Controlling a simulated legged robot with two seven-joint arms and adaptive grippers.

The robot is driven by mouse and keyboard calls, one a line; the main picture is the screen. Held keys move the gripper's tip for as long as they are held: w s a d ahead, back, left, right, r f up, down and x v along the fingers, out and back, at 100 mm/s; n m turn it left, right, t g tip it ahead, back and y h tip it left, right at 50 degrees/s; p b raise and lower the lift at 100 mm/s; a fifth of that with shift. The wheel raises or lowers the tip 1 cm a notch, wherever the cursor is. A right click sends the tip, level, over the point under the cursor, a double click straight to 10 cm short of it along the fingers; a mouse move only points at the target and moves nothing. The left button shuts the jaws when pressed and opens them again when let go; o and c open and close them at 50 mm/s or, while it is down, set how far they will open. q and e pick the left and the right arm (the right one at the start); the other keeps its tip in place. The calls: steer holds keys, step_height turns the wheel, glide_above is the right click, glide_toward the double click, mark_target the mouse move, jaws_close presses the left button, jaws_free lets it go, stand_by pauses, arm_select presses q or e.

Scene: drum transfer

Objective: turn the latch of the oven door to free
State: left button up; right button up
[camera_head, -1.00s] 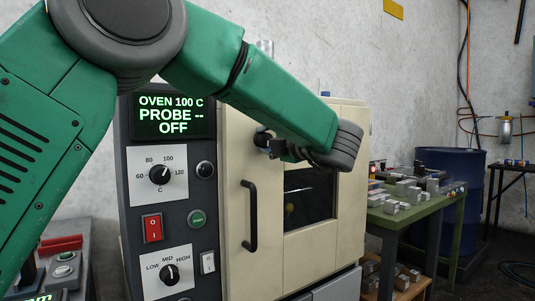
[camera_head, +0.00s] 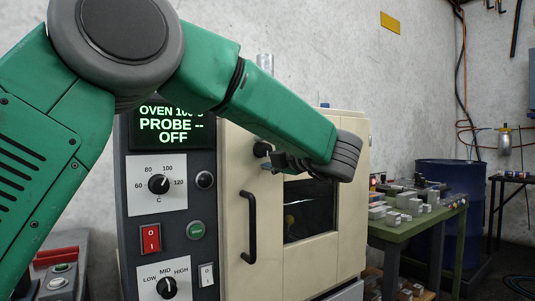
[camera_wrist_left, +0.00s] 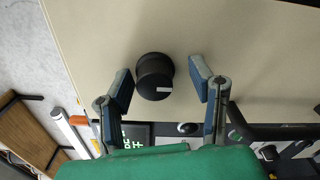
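The oven door (camera_head: 300,255) is cream, with a black vertical handle (camera_head: 250,228) and a dark window; it looks closed. The latch is a round black knob (camera_head: 262,149) above the handle, partly behind my gripper. In the left wrist view the knob (camera_wrist_left: 154,78) has a white mark on its side. My left gripper (camera_head: 272,164) is beside the knob in the head view. In the wrist view its two blue-padded fingers (camera_wrist_left: 161,86) are spread, one on each side of the knob, with visible gaps. My right gripper is not in view.
The oven's control panel (camera_head: 172,240) shows "OVEN 100 C, PROBE --, OFF" above dials and a red switch (camera_head: 150,239). A green table (camera_head: 400,230) with metal blocks stands right of the oven. A blue drum (camera_head: 450,190) is behind it.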

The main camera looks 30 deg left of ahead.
arm_select(q)
steer(key=shift+r, duration=0.1)
steer(key=shift+s+d, duration=0.1)
steer(key=shift+d, duration=0.05)
steer(key=v, duration=1.1)
steer(key=shift+d, duration=0.35)
